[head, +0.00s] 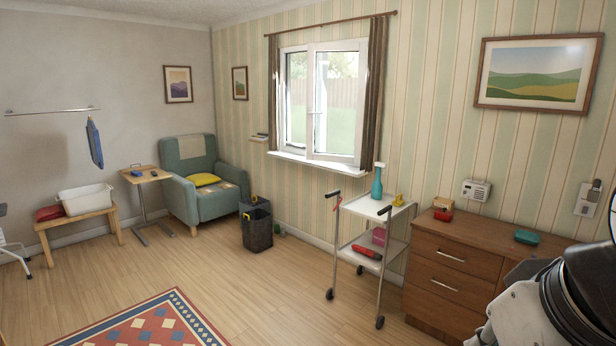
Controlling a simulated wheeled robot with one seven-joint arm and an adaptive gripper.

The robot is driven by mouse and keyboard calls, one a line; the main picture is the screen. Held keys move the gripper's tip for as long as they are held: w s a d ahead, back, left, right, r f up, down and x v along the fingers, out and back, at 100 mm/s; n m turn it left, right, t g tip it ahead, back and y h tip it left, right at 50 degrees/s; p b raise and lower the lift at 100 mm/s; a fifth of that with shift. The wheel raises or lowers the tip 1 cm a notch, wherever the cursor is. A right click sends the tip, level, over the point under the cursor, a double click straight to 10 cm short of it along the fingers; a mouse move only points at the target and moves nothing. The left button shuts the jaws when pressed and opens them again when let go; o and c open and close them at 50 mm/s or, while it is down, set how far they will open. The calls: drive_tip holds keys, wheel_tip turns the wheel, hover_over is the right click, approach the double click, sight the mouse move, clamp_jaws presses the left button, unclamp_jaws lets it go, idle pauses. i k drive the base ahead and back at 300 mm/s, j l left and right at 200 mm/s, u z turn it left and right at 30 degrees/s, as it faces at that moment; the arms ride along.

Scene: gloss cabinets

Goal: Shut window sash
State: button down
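The window (284,102) is in the far striped wall, with a white frame and brown curtains at both sides. Its right-hand sash (311,75) has a white frame and a handle on its left stile. This sash seems to stand slightly out from the frame into the room, but from here I cannot tell how wide the gap is. My gripper is not in view. Only links of my arm show at the lower right, far from the window.
A white trolley (353,207) with a teal bottle (377,183) stands below and right of the window. A wooden dresser (452,257) is at the right. A dark bin (257,228) and green armchair (208,198) are left. The middle floor (262,290) is clear.

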sight(361, 47)
drive_tip(key=i+u, duration=0.35)
drive_tip(key=i, duration=1.5)
drive_tip(key=i+z, duration=0.1)
drive_tip(key=i, duration=0.45)
drive_tip(key=i+j+z, duration=0.1)
drive_tip(key=i, duration=0.45)
drive_tip(key=i+j+z, duration=0.1)
drive_tip(key=i+j, duration=0.15)
drive_tip(key=i, duration=0.3)
drive_tip(key=i+j+z, duration=0.1)
drive_tip(key=i, duration=0.4)
drive_tip(key=i+j+z, duration=0.35)
drive_tip(key=i, duration=0.2)
drive_tip(key=i+j+z, duration=0.4)
drive_tip(key=i+j, duration=0.05)
drive_tip(key=i, duration=0.05)
